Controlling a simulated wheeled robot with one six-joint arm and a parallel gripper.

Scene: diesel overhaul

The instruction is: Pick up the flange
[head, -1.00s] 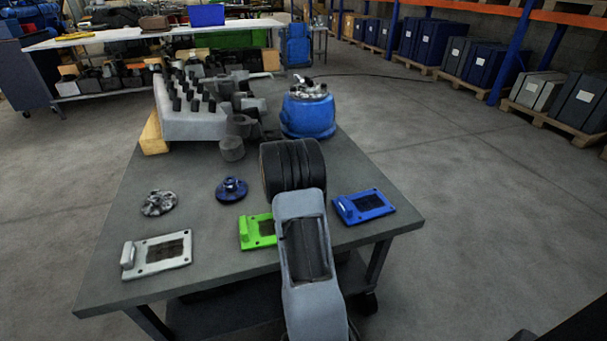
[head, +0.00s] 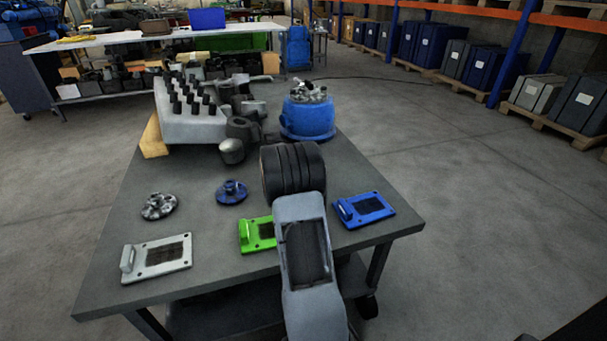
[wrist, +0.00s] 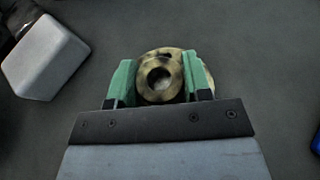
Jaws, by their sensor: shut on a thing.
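In the wrist view, a brass-coloured, round flange (wrist: 160,72) with a raised hub and a dark centre hole sits between the two green fingers of my gripper (wrist: 158,82). The fingers are shut on its hub, one on each side, and its rim shows beyond them. I cannot tell if the flange touches the table or is just above it. In the head view my arm hides the gripper and this flange. A mottled grey flange (head: 158,206) and a blue flange (head: 231,191) lie on the table to the left.
The table (head: 215,235) holds a white plate (head: 160,258), a green plate (head: 262,234) and a blue plate (head: 363,210) near its front. An engine block (head: 190,127) and a blue housing (head: 307,115) stand at the back. A pale block (wrist: 50,58) is left of my gripper.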

